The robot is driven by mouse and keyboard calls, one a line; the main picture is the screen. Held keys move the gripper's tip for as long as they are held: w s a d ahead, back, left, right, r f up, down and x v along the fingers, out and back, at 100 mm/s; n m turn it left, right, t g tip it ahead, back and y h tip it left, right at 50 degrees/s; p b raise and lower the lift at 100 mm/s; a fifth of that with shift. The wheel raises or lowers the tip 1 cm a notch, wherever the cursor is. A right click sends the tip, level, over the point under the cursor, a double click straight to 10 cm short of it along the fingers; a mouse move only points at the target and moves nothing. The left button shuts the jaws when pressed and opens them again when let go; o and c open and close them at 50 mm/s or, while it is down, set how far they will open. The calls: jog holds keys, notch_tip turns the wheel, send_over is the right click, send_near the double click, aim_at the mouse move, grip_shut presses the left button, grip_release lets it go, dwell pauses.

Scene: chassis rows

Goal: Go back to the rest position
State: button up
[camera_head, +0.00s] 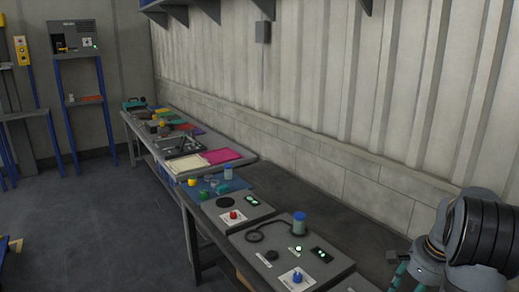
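Part of my own arm, grey and black with a ringed dark joint, fills the lower right corner. My gripper's fingertips cannot be made out; the arm runs out of the picture at the right and bottom edges. Small teal parts show beside the arm low in the picture, and I cannot tell what they belong to. No object is seen held.
A long workbench (345,213) runs along the wall. It bears a panel with a blue knob (297,277), one with a red knob (233,215), a blue-capped jar (299,223), and coloured trays (220,155). A blue-legged stand (70,120) is far left. Floor left is mostly clear.

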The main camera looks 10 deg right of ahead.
jog(key=f, duration=0.4)
jog(key=w+f, duration=0.1)
jog(key=f, duration=0.1)
jog(key=shift+a, duration=0.3)
jog(key=shift+w+r, duration=0.1)
jog(key=shift+w, duration=0.15)
jog(key=shift+w+a, duration=0.1)
